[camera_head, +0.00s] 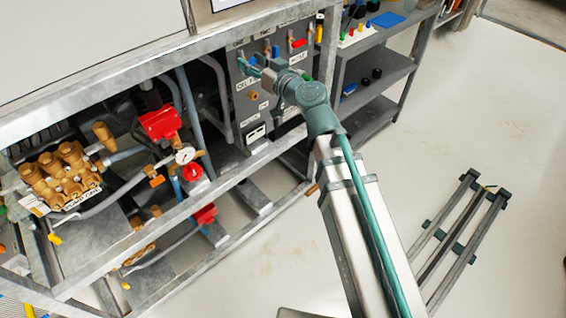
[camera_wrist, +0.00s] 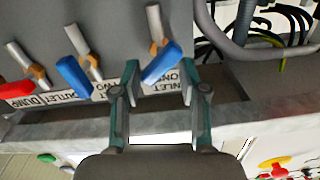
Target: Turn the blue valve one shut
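The blue valve handle labelled INLET ONE (camera_wrist: 162,63) shows in the wrist view, on a brass fitting with a grey pipe, and it slants down to the left. My gripper (camera_wrist: 159,76) is open, with one green finger on each side of this handle. The fingers look apart from the handle, and I cannot tell whether the tips reach its depth. A second blue handle (camera_wrist: 74,76) is to its left, by a label ending in TWO. In the head view my gripper (camera_head: 258,68) is at the grey valve panel (camera_head: 252,98), where it partly hides the handles.
A red handle (camera_wrist: 15,92) is left of the blue ones. A grey frame rail (camera_wrist: 240,122) runs below the panel. Dark cables (camera_wrist: 275,30) hang to the right. In the head view, brass pumps (camera_head: 62,178) are at left and shelves (camera_head: 378,72) at right.

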